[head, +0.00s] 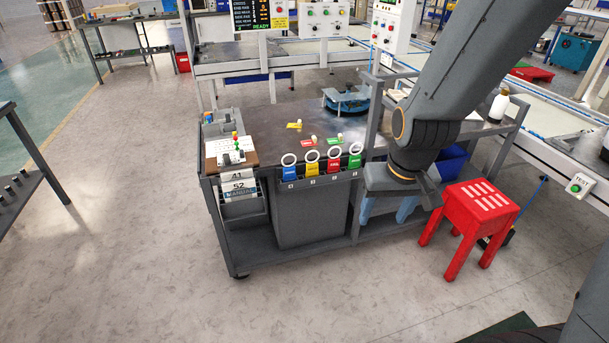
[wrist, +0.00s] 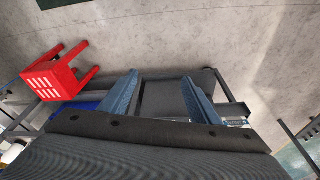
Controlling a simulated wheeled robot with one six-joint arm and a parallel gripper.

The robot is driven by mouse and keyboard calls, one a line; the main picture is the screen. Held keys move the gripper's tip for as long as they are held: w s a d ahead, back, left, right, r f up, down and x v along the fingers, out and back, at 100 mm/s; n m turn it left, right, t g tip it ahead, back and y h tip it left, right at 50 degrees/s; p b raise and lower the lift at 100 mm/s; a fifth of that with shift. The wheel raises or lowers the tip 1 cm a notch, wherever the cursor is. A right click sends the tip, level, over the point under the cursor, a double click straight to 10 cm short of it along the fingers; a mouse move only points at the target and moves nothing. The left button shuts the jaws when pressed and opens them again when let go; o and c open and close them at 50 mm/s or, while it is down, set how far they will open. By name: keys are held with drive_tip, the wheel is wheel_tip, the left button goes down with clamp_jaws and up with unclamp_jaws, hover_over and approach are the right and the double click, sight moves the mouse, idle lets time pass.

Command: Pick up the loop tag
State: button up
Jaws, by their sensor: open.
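Several tags with white ring loops hang in a row on the front edge of the cart: blue (head: 289,173), yellow (head: 312,168), red (head: 334,166) and green (head: 355,161). Which one is "the loop tag" I cannot tell. My gripper (head: 386,213) is to the right of the row and lower, in front of the cart's right part, with its blue fingers pointing down. In the wrist view my gripper (wrist: 162,80) is open, with nothing held between the fingers. No loop tag can be made out in the wrist view.
The cart top (head: 270,125) carries small coloured pieces, a blue round fixture (head: 346,101) and a control box (head: 231,151) at left. A grey bin (head: 308,212) is below the tags. A red stool (head: 470,212) stands right of my gripper. Floor in front is clear.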

drive_tip(key=w+a+f+t+b, duration=0.35)
drive_tip(key=w+f, duration=0.35)
drive_tip(key=w, duration=0.4)
drive_tip(key=n+t+y+b, duration=0.3)
drive_tip(key=t+y+b, duration=0.2)
drive_tip(key=t+b, duration=0.8)
approach(290, 169)
drive_tip(key=w+g+b, duration=0.2)
drive_tip(key=w, duration=0.1)
drive_tip(key=shift+w+a+r, duration=0.4)
drive_tip(key=shift+a+r, duration=0.2)
drive_tip(key=x, duration=0.3)
drive_tip(key=b+x, duration=0.1)
drive_tip(key=x, duration=0.2)
drive_tip(key=shift+w+r, duration=0.25)
drive_tip(key=shift+w, duration=0.15)
drive_tip(key=c, duration=1.2)
